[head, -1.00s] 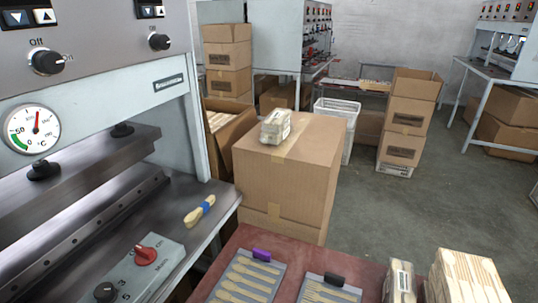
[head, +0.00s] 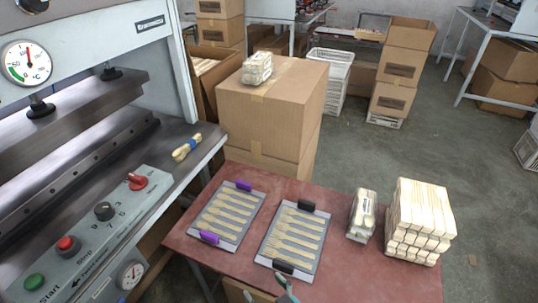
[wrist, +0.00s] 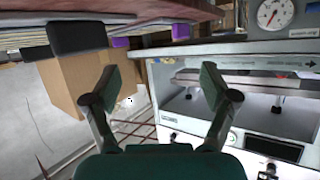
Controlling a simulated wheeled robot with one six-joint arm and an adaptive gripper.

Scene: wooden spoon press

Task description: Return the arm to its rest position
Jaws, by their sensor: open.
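My gripper (wrist: 163,90) is open and empty in the wrist view, its two dark green fingertips well apart. In the wrist view the press (wrist: 200,75) and a cardboard box (wrist: 75,85) lie beyond the fingers. In the head view only a small part of my gripper (head: 285,290) shows at the bottom edge, below the tray with the black clips (head: 268,245). The rest of my arm is out of that view.
A red table (head: 350,275) holds two trays of wooden utensils, a wrapped bundle (head: 362,215) and a spoon stack (head: 420,220). The press (head: 80,90) stands at left, with a banded bundle (head: 187,147) on its ledge. A large box (head: 270,110) stands behind.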

